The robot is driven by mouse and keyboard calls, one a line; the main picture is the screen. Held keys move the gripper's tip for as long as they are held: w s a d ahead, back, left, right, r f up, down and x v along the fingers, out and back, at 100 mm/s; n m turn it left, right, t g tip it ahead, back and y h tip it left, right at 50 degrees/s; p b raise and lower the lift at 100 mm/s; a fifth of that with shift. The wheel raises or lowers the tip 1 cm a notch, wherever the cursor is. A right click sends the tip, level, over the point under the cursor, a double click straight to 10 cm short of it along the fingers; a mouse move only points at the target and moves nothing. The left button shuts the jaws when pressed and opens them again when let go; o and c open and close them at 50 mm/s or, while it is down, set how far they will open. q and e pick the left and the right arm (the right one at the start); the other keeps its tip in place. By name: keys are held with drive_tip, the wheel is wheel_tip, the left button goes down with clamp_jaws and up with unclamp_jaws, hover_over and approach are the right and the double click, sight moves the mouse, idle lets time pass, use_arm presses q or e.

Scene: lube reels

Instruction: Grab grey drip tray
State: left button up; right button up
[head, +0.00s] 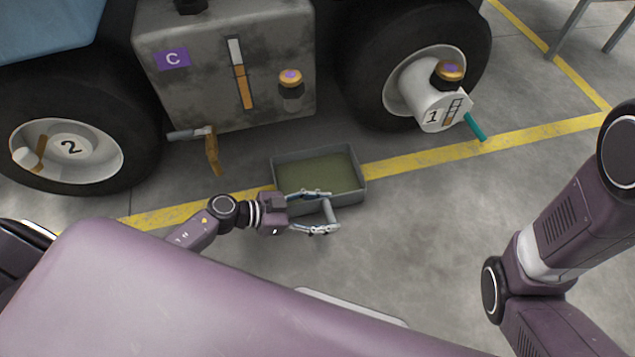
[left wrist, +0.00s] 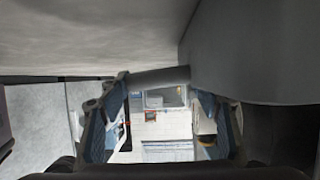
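The grey drip tray (head: 362,182) sits on the floor below the vehicle, with dark greenish fluid in it. Its grey bar handle (head: 331,212) is on the near side. My left gripper (head: 327,212) is at this handle, its fingers apart, with the bar between them. In the left wrist view the handle (left wrist: 155,78) crosses between the two fingers (left wrist: 160,115). I cannot tell whether the fingers touch it. My right arm shows at the right of the head view, but its gripper is out of view.
The vehicle has a wheel marked 2 (head: 100,165), a tank marked C (head: 205,85) with a tap (head: 212,150), and a white hub marked 1 (head: 415,90). A yellow floor line (head: 410,165) runs behind the tray. The floor to the tray's right is clear.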

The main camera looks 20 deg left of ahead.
use_arm(q)
drive_tip(key=c, duration=1.2)
drive_tip(key=shift+c, duration=0.2)
